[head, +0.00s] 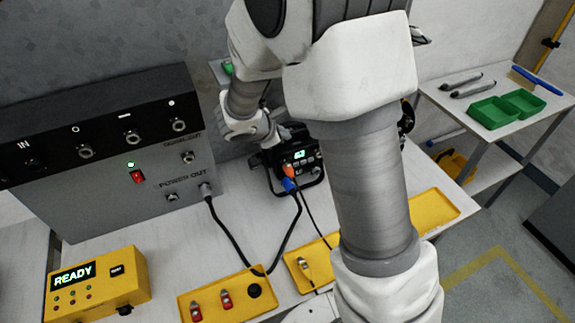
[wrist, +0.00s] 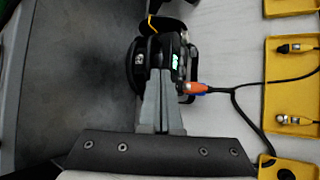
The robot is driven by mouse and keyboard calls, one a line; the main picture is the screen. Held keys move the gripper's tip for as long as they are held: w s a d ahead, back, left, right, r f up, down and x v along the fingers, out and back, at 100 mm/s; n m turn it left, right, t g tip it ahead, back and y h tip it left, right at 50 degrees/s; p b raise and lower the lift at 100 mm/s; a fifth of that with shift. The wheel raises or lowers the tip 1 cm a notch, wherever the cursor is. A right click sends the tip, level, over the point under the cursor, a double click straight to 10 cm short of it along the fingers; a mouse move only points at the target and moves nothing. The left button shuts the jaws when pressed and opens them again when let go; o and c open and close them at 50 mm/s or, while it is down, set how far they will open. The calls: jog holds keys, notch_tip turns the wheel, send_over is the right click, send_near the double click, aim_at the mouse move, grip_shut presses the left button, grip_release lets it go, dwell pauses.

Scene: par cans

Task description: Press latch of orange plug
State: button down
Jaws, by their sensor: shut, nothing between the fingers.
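The orange plug (head: 288,171) sits at the front of the black par can (head: 309,179), beside a blue connector (head: 290,185) with a black cable. In the wrist view the orange plug (wrist: 198,88) points to the right from the par can (wrist: 138,72), which has a lit green display. My gripper (wrist: 160,72) is shut and empty, its grey fingers reaching over the par can to the left of the plug. In the head view my gripper (head: 287,132) is just above and behind the par can; its fingertips are hard to make out. The plug's latch is too small to tell.
A grey power box (head: 130,150) stands at the left. A yellow READY box (head: 95,287) and yellow trays (head: 240,305) with small connectors lie along the table's front. A side table at the right holds green bins (head: 495,113). Black cables cross the table between box and par can.

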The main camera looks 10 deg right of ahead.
jog(key=b, duration=0.5)
send_over(285, 169)
notch_tip(285, 169, down, 7)
jog(key=shift+f, duration=0.1)
jog(key=shift+f+b, duration=0.4)
jog(key=shift+b, duration=0.1)
jog(key=shift+f, duration=0.15)
dwell(1.2)
jog(key=shift+f+b, duration=0.25)
jog(key=shift+b, duration=0.4)
jog(key=shift+f+b, duration=0.35)
jog(key=shift+b, duration=0.1)
dwell(0.3)
jog(key=shift+a+r, duration=0.1)
dwell(0.3)
jog(key=shift+r+p, duration=0.45)
jog(key=shift+r, duration=0.2)
jog(key=shift+r, duration=0.15)
